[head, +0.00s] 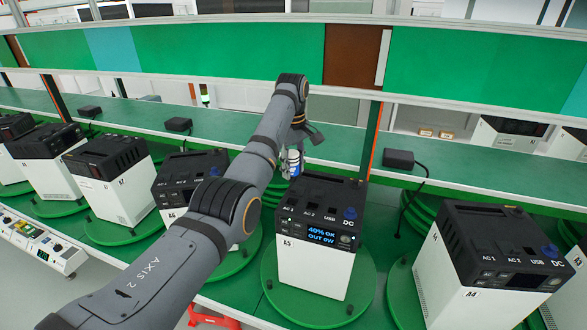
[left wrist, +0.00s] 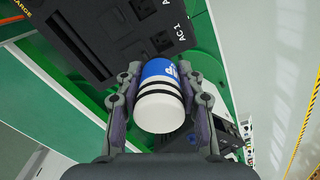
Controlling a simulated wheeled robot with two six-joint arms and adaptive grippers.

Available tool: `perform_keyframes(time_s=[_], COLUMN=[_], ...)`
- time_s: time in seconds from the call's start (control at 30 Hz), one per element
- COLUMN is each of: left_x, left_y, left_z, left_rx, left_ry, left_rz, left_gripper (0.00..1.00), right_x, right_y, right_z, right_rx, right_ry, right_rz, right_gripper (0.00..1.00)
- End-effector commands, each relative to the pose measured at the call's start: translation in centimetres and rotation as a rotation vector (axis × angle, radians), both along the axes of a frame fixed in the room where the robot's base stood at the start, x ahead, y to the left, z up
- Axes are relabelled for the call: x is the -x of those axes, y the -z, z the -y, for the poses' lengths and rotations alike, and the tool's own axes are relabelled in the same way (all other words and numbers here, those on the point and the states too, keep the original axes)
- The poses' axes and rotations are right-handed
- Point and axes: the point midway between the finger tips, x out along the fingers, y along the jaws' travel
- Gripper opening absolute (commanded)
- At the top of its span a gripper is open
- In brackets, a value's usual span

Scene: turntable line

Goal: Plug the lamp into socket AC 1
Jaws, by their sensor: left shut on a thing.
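The lamp (head: 293,160) is a small cylinder, white with black bands and a blue part with white letters. It also shows in the left wrist view (left wrist: 160,107). My left gripper (head: 294,150) is shut around it above the back of power unit A5 (head: 312,262). The unit has a black top and a display reading 40% OK, OUT 0W. Its AC 1 label (head: 288,207) is at the top left of the panel. The left wrist view shows the AC1 label (left wrist: 181,33) beyond the lamp's blue end. I cannot tell whether the lamp touches the unit. My right gripper is not in view.
Unit A4 (head: 455,270) stands to the right, and several similar units stand to the left on green round plates. A black adapter (head: 399,158) with a cable lies on the green shelf behind. A control panel (head: 40,240) is at the left edge.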

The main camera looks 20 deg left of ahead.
Motion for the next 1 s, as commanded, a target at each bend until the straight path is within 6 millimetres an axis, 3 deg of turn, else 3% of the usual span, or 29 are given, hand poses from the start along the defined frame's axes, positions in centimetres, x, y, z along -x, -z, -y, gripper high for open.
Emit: perform_keyframes(time_s=[0.27, 0.6, 1.0], left_x=[0.0, 0.0, 0.0], left_y=[2.8, 6.4, 7.5], left_z=[0.0, 0.0, 0.0], left_rx=[0.0, 0.0, 0.0], left_ry=[0.001, 0.002, 0.002], left_rz=[0.0, 0.0, 0.001], left_gripper=[0.01, 0.01, 0.01], right_x=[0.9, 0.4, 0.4], right_y=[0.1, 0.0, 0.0], right_z=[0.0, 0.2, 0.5], right_rx=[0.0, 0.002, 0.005], right_ry=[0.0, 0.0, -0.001], right_rz=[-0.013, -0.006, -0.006], right_gripper=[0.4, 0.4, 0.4])
